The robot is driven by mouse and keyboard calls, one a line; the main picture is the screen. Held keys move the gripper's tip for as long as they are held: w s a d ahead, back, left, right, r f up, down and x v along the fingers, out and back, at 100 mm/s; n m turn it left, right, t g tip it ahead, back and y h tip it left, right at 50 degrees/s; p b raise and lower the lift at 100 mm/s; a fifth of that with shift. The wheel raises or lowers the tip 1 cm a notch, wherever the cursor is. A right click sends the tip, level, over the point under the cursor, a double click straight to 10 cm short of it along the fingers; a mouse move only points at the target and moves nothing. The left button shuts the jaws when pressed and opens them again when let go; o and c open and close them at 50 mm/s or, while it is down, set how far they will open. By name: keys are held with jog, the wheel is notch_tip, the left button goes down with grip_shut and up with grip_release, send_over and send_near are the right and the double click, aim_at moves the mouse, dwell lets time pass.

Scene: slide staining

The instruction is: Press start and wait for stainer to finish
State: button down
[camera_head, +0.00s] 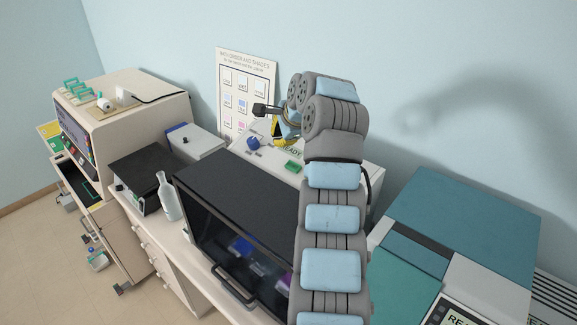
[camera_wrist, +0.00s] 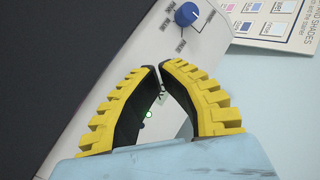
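The stainer (camera_head: 235,190) is the machine with a black top and dark glass front in the middle of the head view. Its pale sloping panel carries a blue knob (camera_head: 254,143), a green button (camera_head: 293,167) and a display (camera_head: 291,153) reading READY, partly covered by my gripper. My gripper (camera_head: 277,140) hangs over the panel, close to the display. In the wrist view its yellow-and-black fingers (camera_wrist: 160,67) meet or nearly meet at the tips, with nothing seen between them. The blue knob (camera_wrist: 187,14) lies beyond the tips; a small green light (camera_wrist: 148,114) shows between the fingers.
A glass bottle (camera_head: 167,196) stands left of the stainer, beside a black box (camera_head: 148,172). A beige machine (camera_head: 125,115) is at the far left. A teal machine (camera_head: 465,220) is at the right. A chart (camera_head: 247,85) leans at the wall behind the panel.

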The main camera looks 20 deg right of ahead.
aim_at(293, 166)
jog(key=shift+f, duration=0.1)
jog(key=shift+w+d+f, duration=0.25)
jog(key=shift+d+f, duration=0.2)
jog(key=shift+f, duration=0.9)
jog(key=shift+w+d+f, duration=0.3)
jog(key=shift+d+f, duration=0.2)
jog(key=shift+f, duration=0.8)
jog(key=shift+w+d+f, duration=0.25)
jog(key=shift+d+f, duration=0.2)
jog(key=shift+f, duration=0.9)
jog(key=shift+d+f, duration=0.15)
jog(key=shift+f, duration=0.3)
